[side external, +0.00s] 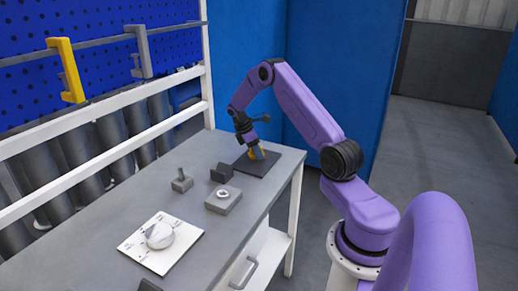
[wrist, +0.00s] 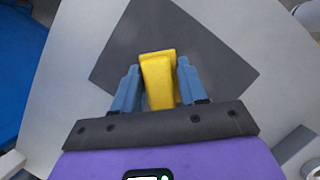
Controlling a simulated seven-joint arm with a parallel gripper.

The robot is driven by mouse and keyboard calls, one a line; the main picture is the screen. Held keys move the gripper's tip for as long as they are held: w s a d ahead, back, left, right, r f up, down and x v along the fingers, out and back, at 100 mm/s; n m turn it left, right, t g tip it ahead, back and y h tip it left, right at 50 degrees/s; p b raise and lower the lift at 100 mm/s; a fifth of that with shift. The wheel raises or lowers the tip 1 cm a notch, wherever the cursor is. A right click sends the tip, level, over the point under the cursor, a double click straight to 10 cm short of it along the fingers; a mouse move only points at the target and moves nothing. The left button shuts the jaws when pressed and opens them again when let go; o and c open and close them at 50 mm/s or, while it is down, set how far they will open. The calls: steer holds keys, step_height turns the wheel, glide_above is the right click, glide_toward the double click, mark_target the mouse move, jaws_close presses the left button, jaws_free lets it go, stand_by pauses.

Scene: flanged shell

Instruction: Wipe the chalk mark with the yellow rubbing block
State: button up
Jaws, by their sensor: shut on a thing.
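The yellow rubbing block (wrist: 158,78) is between the two blue fingers of my gripper (wrist: 158,88) in the wrist view. My gripper is shut on it. In the side view the block (side external: 257,154) shows small under my gripper (side external: 255,150), low over the dark square board (side external: 258,167) near the table's far end. The board (wrist: 215,60) fills the area beneath the block in the wrist view. I cannot tell whether the block touches the board. No chalk mark can be made out on the visible part of the board.
The grey table (side external: 200,225) also carries a dark block (side external: 222,172), a grey block with a round fitting (side external: 223,199), a small block with a peg (side external: 182,181) and a white dial plate (side external: 140,245). A white frame rail (side external: 110,160) runs along the left.

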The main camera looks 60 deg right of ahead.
mark_target(256, 162)
steer(key=a, duration=0.3)
steer(key=shift+a, duration=0.2)
step_height(256, 162, up, 8)
steer(key=shift+d, duration=0.15)
stand_by(0.3)
steer(key=shift+r, duration=0.1)
stand_by(0.3)
